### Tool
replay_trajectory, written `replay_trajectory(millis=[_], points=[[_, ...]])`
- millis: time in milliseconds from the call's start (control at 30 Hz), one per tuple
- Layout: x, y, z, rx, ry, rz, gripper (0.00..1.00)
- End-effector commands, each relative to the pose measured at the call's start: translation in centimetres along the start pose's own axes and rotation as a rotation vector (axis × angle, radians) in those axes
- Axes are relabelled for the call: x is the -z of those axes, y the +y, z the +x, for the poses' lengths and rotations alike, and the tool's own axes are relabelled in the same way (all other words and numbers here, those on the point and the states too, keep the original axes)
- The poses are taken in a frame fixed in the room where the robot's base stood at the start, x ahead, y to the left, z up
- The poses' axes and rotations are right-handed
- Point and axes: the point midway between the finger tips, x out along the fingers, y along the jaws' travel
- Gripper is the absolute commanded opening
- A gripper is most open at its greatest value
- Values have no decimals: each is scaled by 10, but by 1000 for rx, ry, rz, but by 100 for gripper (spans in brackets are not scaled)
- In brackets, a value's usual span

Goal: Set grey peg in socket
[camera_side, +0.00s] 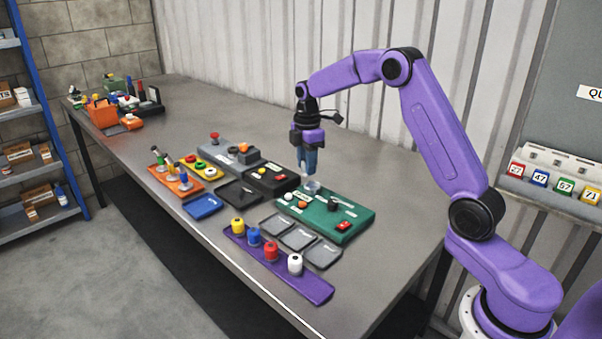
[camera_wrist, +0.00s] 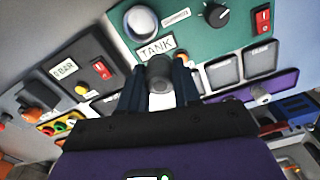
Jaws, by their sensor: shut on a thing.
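My gripper (camera_side: 310,172) points straight down above the left end of the green panel (camera_side: 345,212). Its blue-grey fingers show in the wrist view, shut on the grey peg (camera_wrist: 160,70), whose rounded end shows between them. A pale ring-shaped fitting (camera_side: 312,187) on the green panel lies just below the fingertips; it may be the socket. In the wrist view a pale ring (camera_wrist: 141,22) sits beyond the peg, past the TANK label (camera_wrist: 156,49). The peg's lower end is not clear, and I cannot tell whether it touches the panel.
The green panel carries a black knob (camera_side: 333,202) and a red switch (camera_side: 344,226). A black panel (camera_side: 272,181) stands close to its left. Grey trays (camera_side: 298,237) and a purple rack (camera_side: 285,277) with coloured pieces lie in front. Bare table lies to the right.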

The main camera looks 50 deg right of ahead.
Motion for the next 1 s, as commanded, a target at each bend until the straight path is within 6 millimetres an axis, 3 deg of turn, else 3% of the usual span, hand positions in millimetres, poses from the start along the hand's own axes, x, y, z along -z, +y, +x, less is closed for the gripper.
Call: replay_trajectory(millis=[100, 267, 1000], points=[[-22, 15, 9, 1, 0, 2, 2], [-35, 22, 14, 1, 0, 0, 2], [-36, 23, 56, -1, 0, -1, 2]])
